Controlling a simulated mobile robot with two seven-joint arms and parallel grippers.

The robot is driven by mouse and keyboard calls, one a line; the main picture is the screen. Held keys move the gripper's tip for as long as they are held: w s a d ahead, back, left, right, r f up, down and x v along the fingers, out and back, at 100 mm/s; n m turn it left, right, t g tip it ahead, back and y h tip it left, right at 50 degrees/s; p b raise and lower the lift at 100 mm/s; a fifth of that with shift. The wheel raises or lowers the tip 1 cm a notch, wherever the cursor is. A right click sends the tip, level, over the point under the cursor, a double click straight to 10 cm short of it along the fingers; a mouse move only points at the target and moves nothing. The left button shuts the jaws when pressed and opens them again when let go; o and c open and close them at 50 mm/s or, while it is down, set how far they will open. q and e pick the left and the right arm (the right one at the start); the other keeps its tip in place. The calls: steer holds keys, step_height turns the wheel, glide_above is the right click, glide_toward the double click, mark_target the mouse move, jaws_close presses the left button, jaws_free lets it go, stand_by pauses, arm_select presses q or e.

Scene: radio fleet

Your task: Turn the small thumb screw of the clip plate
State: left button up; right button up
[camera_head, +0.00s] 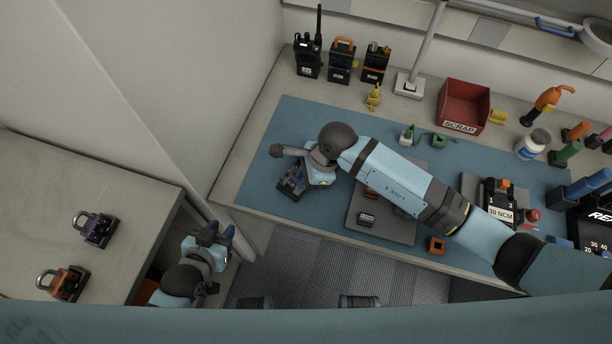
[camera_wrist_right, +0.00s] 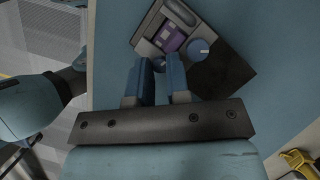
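A small device (camera_wrist_right: 172,38) with a grey face, a purple panel and a blue knob (camera_wrist_right: 198,48) lies on the blue mat. It also shows at the mat's left in the head view (camera_head: 291,184), partly under my right gripper. A small round blue-grey piece (camera_wrist_right: 159,65), perhaps the thumb screw, sits between the tips of my right gripper (camera_wrist_right: 162,66). The finger gap is narrow; I cannot tell whether they press on it. A dark flat part (camera_wrist_right: 222,76) lies beside the knob. My left gripper (camera_head: 218,231) is open and empty, low between the benches, away from the device.
A grey tray (camera_head: 402,233) with small parts lies partly under my right arm. Radios (camera_head: 341,62) stand along the back, with a red scrap bin (camera_head: 465,106) to their right. Two padlock-like devices (camera_head: 96,229) are on the left bench. The mat's front left (camera_head: 254,188) is clear.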

steer(key=shift+m, duration=0.3)
jaws_close()
steer(key=m+t, duration=0.1)
steer(key=m, duration=0.2)
steer(key=shift+s+t, duration=0.15)
steer(key=shift+t, duration=0.25)
steer(key=shift+s+m+t+h, duration=0.1)
steer(key=shift+m+t+h, duration=0.4)
steer(key=shift+m, duration=1.6)
steer(key=shift+o, duration=2.3)
jaws_free()
steer(key=shift+r, duration=0.1)
steer(key=b+v, duration=0.1)
steer(key=v, duration=1.2)
steer(key=shift+s+d+r, duration=0.2)
steer(key=shift+s, duration=0.1)
